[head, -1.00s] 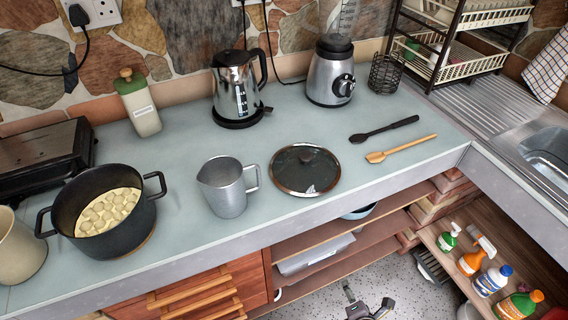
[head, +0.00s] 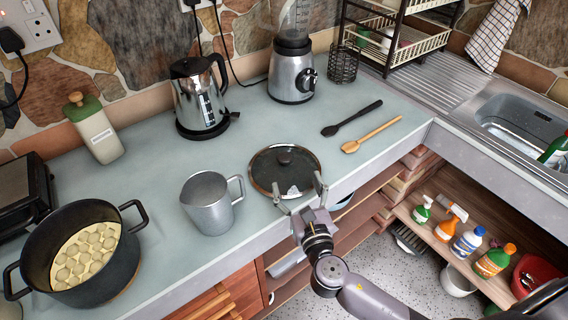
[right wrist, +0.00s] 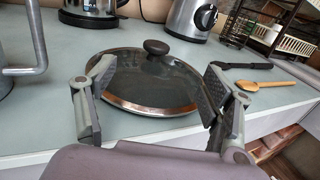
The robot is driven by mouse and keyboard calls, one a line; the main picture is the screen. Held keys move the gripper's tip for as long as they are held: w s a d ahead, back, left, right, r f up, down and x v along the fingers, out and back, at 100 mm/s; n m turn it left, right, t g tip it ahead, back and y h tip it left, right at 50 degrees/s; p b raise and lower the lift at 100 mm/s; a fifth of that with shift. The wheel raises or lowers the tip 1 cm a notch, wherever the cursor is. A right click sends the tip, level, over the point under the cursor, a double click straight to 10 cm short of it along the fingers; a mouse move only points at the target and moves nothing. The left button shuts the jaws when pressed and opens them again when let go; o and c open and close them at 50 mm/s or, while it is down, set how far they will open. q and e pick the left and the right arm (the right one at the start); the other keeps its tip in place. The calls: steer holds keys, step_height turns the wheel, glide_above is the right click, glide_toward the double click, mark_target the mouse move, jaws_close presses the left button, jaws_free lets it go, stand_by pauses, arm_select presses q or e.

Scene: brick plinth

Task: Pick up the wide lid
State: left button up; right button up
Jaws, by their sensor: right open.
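The wide lid (head: 268,165) is a dark glass disc with a brown rim and a round dark knob. It lies flat on the counter near the front edge, and it also shows in the right wrist view (right wrist: 135,82). My right gripper (head: 299,190) is at the front edge of the lid, with its fingers spread. In the right wrist view my right gripper (right wrist: 155,92) has one finger on each side of the lid's near part, and nothing is held. I cannot tell whether the fingers touch the rim. My left gripper is not in view.
A metal jug (head: 208,203) stands left of the lid. A black spoon (head: 350,119) and a wooden spoon (head: 371,135) lie to its right. A kettle (head: 199,97) and a blender (head: 292,70) stand behind. A black pot (head: 83,250) is at the far left.

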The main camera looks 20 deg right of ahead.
mark_target(286, 164)
steer(key=w, duration=0.3)
steer(key=shift+w, duration=0.2)
steer(key=shift+w+r+p, duration=0.1)
steer(key=shift+w+p, duration=0.3)
steer(key=shift+w, duration=0.2)
steer(key=w, duration=0.4)
steer(key=shift+w+a+f+p, duration=0.1)
steer(key=shift+w+f+p, duration=0.1)
steer(key=shift+p, duration=0.2)
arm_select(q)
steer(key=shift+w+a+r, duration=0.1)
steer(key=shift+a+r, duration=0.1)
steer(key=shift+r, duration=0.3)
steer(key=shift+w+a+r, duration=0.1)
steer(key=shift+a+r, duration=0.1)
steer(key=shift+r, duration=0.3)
arm_select(e)
steer(key=shift+s, duration=0.1)
steer(key=shift+s+f, duration=0.1)
steer(key=shift+s, duration=0.05)
jaws_close()
